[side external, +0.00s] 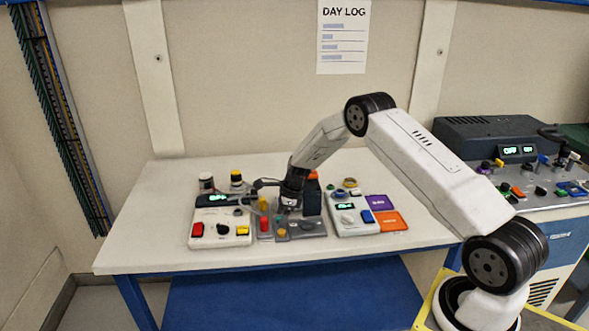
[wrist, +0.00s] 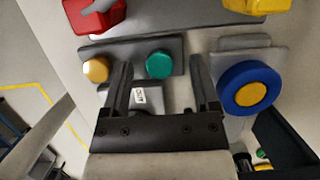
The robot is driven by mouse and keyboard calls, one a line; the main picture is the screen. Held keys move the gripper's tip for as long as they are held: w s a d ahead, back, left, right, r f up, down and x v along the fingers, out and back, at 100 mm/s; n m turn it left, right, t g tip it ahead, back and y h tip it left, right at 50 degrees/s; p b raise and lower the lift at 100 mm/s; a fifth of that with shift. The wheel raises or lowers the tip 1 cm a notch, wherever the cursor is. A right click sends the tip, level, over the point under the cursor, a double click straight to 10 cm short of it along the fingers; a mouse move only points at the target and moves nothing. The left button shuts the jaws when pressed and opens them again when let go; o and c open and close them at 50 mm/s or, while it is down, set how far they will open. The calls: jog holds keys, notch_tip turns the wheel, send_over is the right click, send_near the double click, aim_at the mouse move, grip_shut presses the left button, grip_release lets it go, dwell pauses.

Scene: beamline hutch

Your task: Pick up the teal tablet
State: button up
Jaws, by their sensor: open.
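The teal tablet (wrist: 159,65) is a small round disc in the wrist view. It lies on a dark grey plate (wrist: 126,53), to the right of a similar yellow-orange disc (wrist: 96,70). My gripper (wrist: 160,74) is open, and its two fingertips show to the left and right of the teal tablet. Nothing is held between them. I cannot tell how high the fingers are above the plate. In the side view my gripper (side external: 287,206) points down over the grey plate in the middle of the bench; the tablet is too small there to tell clearly.
A grey block with a white label (wrist: 140,97) sits between my fingers, nearer the palm. A blue ring with a yellow centre (wrist: 250,88) is to the right. A control box (side external: 222,228) and a white meter box (side external: 353,218) flank the plate. The bench's left end is clear.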

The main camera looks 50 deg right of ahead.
aim_at(277, 218)
grip_shut()
dwell(0.3)
jog(key=shift+r, duration=0.7)
notch_tip(277, 218, up, 2)
jog(key=s+a+r, duration=0.3)
jog(key=s+r, duration=0.6)
jog(key=s, duration=0.4)
jog(key=shift+s+a+r, duration=0.25)
jog(key=shift+s+r, duration=0.05)
